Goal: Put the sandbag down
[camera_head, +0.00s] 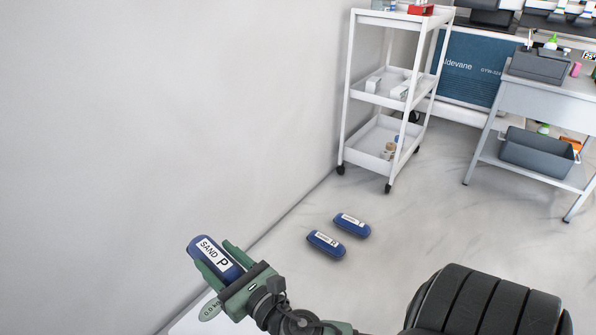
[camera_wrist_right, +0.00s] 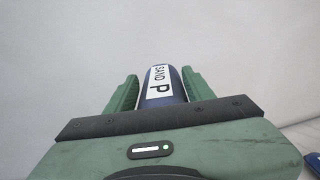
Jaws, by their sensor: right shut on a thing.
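A dark blue sandbag (camera_head: 208,252) with a white label reading "SAND P" is held in my right gripper (camera_head: 220,261) at the lower left of the head view. The green fingers are shut on its two sides. The right wrist view shows the same sandbag (camera_wrist_right: 161,84) between the fingers of my right gripper (camera_wrist_right: 160,88), with the pale wall behind it. Two more blue sandbags, a nearer one (camera_head: 326,244) and a farther one (camera_head: 352,225), lie side by side on the floor. My left gripper is not in view.
A white three-tier trolley (camera_head: 372,97) stands by the wall. A grey table (camera_head: 545,95) with a lower shelf holding a grey bin (camera_head: 538,158) is at the right. A white surface (camera_head: 205,318) shows below my right gripper.

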